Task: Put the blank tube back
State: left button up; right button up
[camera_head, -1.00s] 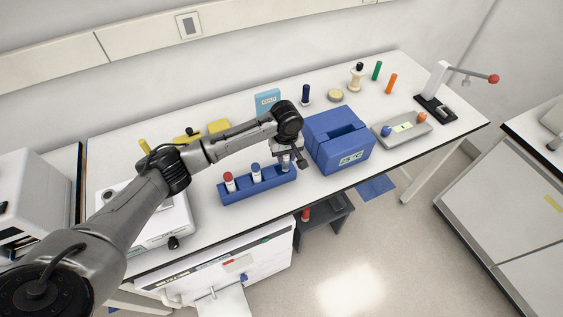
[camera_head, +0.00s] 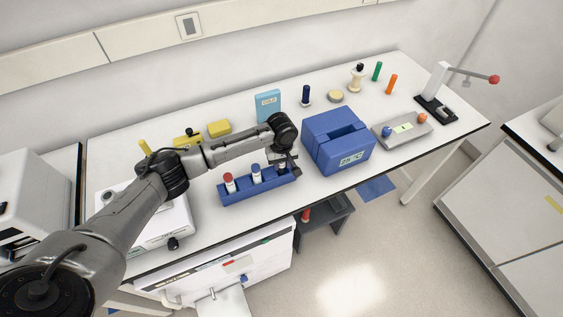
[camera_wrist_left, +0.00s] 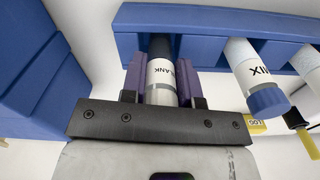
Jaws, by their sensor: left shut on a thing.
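My left gripper (camera_head: 284,162) is at the right end of the blue tube rack (camera_head: 236,196). In the left wrist view the purple fingers (camera_wrist_left: 166,84) are shut on the blank tube (camera_wrist_left: 160,72), whose visible label letters read "ANK". The tube's dark far end lies against the blue rack (camera_wrist_left: 205,22); I cannot tell how deep it sits in its slot. The mix tube (camera_wrist_left: 255,75), with a blue cap, stands in the neighbouring slot. In the head view a red-capped tube (camera_head: 229,183) stands at the rack's left. My right gripper is not in view.
A large blue box (camera_head: 335,140) with a temperature label stands close to the right of the rack. A light blue box (camera_head: 267,104) and yellow blocks (camera_head: 219,128) stand behind. A grey tray (camera_head: 404,130) lies farther right. The table's front edge is just before the rack.

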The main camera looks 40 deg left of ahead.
pick_arm(q)
jog(key=o, duration=1)
jog(key=shift+f, duration=0.1)
notch_tip(320, 180, up, 12)
jog(key=shift+r+p, duration=0.1)
jog(key=shift+p, duration=0.2)
jog(key=s+d+f+m+t+h, duration=0.2)
jog(key=s+d+f+m, duration=0.7)
jog(key=s+d+f, duration=0.6)
jog(key=s+m, duration=0.1)
jog(key=s, duration=0.5)
jog(key=s+a+r+m+t+y, duration=0.1)
jog(key=s, duration=0.6)
jog(key=s+r+m, duration=0.1)
jog(key=s+m, duration=0.1)
jog(key=s, duration=0.5)
jog(key=shift+a+t+y, duration=0.25)
jog(key=shift+t+y, duration=0.05)
jog(key=shift+y, duration=0.1)
